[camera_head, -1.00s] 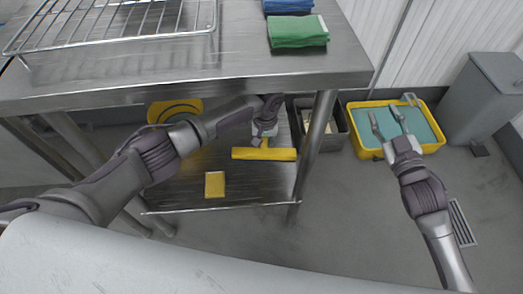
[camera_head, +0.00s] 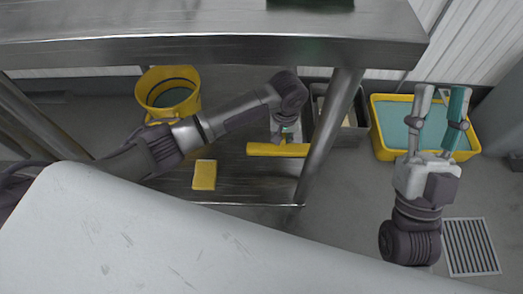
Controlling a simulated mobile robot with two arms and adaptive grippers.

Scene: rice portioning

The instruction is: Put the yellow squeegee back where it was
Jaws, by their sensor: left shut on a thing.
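The yellow squeegee (camera_head: 277,149) lies level, left to right, at the lower shelf (camera_head: 232,184) under the steel table, near its right end. My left gripper (camera_head: 284,138) reaches in under the table top and is shut on the squeegee from above; its fingertips are partly hidden. I cannot tell whether the squeegee touches the shelf or hangs just above it. My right gripper (camera_head: 440,93) is open and empty, with its fingers pointing away in front of the yellow tub.
A yellow sponge or block (camera_head: 204,175) lies on the lower shelf. A yellow bucket (camera_head: 167,92) stands behind at left. A grey bin (camera_head: 351,137) and a yellow tub of teal liquid (camera_head: 387,150) stand right of the table leg (camera_head: 330,135). A floor drain (camera_head: 471,247) is at right.

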